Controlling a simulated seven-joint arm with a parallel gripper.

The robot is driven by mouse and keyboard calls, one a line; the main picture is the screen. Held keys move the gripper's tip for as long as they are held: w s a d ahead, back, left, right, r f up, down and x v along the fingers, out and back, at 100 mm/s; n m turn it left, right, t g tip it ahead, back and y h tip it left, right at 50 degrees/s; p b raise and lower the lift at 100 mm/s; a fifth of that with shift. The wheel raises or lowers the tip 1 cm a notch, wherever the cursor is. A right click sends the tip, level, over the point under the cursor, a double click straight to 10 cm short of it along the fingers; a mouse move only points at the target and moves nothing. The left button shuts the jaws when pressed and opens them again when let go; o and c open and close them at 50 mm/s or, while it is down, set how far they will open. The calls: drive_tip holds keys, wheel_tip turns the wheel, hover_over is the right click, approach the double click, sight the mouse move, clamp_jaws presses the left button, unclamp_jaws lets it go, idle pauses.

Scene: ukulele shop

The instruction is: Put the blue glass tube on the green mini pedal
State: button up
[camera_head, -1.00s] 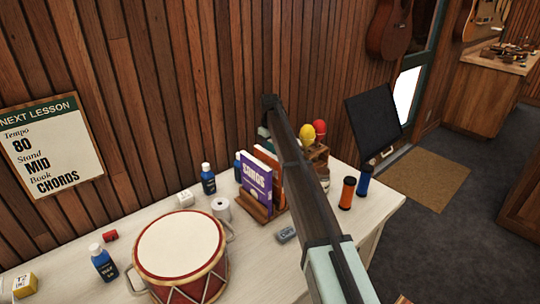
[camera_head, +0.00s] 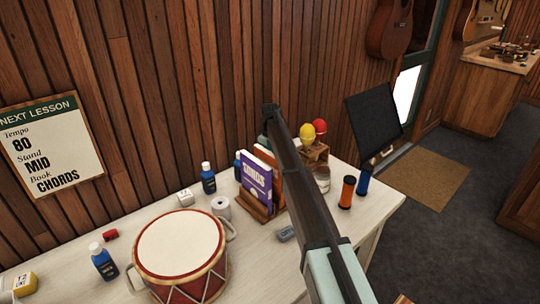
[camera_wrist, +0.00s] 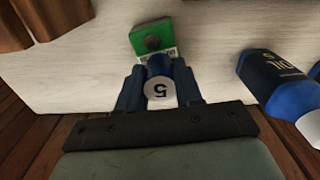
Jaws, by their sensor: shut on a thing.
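In the wrist view my gripper (camera_wrist: 158,90) is shut on the blue glass tube (camera_wrist: 158,67), with one finger on each side. The green mini pedal (camera_wrist: 151,37) lies on the pale table just past the tube's far end. The tube overlaps the pedal's near edge in this view; I cannot tell whether they touch. In the head view my arm and the books hide the tube, the pedal and my fingertips.
A dark blue bottle (camera_wrist: 277,84) stands right of my gripper in the wrist view. In the head view, books (camera_head: 257,186) stand left of my arm, and a wooden holder with egg shakers (camera_head: 314,153) is to its right. A drum (camera_head: 180,245) fills the table's front left.

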drive_tip(key=o, duration=1)
wheel_tip(320, 180, up, 13)
idle(0.3)
